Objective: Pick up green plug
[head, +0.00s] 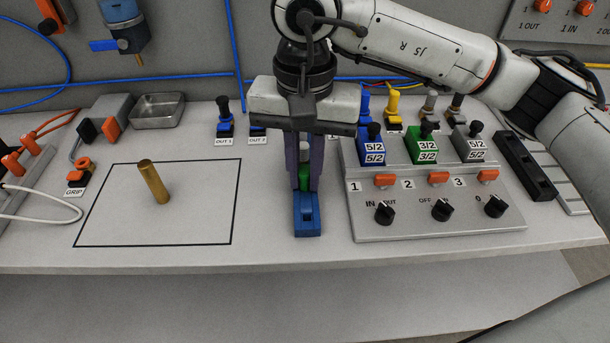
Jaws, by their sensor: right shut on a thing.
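My right gripper (305,176) points straight down in the middle of the head view. Its two fingers are shut on a small green plug (305,185) with a pale upper part, which shows between them. The plug is at a blue block-shaped holder (307,222) on the worktop; I cannot tell whether it is still seated in it or just above it. The fingers hide the plug's sides and the back of the holder. My left gripper is not in view.
A grey control panel (430,226) with knobs, orange switches and valve blocks stands close to the right. A metal tray (158,110) lies at the back left. The worktop's front edge is near.

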